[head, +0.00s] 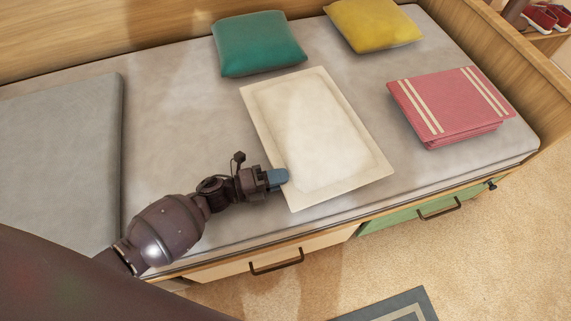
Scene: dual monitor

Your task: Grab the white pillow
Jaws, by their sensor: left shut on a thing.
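The white pillow (318,130) is a flat, cream-white rectangle with a flanged border, lying at a slant on the grey mattress in the middle of the head view. My left gripper (284,176) is at the pillow's near left edge. Its blue-grey fingertips are shut on that edge of the pillow. The lower finger is hidden. The pillow looks flat on the mattress or very close to it. My right gripper is not in view.
A green cushion (258,43) and a yellow cushion (373,24) lie behind the pillow. Folded pink fabric (450,104) lies to its right. A grey cushion (62,160) lies at left. Drawers with handles (276,262) front the bed (170,110); a wooden board (540,80) closes its right end.

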